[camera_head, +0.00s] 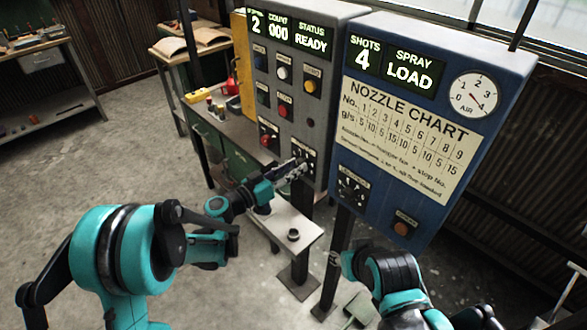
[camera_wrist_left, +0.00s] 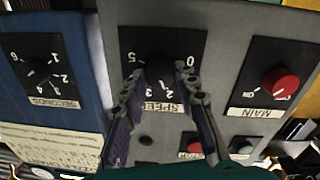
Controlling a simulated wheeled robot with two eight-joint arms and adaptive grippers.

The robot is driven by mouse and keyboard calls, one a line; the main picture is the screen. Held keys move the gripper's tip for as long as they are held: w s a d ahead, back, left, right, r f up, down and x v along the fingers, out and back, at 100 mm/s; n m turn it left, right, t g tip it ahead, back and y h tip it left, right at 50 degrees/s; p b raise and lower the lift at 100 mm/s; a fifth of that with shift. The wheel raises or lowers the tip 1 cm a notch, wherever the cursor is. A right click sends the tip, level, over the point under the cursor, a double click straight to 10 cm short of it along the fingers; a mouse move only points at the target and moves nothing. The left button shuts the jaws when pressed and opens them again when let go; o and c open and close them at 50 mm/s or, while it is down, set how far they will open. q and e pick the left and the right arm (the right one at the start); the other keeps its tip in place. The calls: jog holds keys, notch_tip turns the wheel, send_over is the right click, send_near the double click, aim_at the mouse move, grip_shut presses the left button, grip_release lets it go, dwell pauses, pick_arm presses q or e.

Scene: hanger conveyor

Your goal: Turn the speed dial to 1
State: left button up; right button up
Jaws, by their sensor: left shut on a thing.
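The speed dial (camera_wrist_left: 160,68) is a dark knob on a black plate with numbers around it. The plate is on the grey control panel (camera_head: 316,120). The grey panel's display (camera_head: 290,33) shows 2, count 000 and status READY.
A blue panel (camera_head: 350,140) with a nozzle chart, a gauge and its own dial (camera_head: 352,189) stands close to the right. A red main knob (camera_wrist_left: 280,82) sits beside the speed dial. A small table (camera_head: 303,226) is below. My right arm is low at the right.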

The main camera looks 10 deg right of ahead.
pick_arm(q)
jog(key=n+b, duration=0.2)
jog(key=n, duration=0.6)
jog(key=shift+f, duration=0.1)
jog(key=shift+b, duration=0.3)
dwell(0.4)
jog(key=o, duration=1.2)
jog(key=shift+c, duration=0.2)
jog(key=shift+a, duration=0.1)
jog(key=v, duration=1.1)
jog(key=shift+s+a+f, duration=0.3)
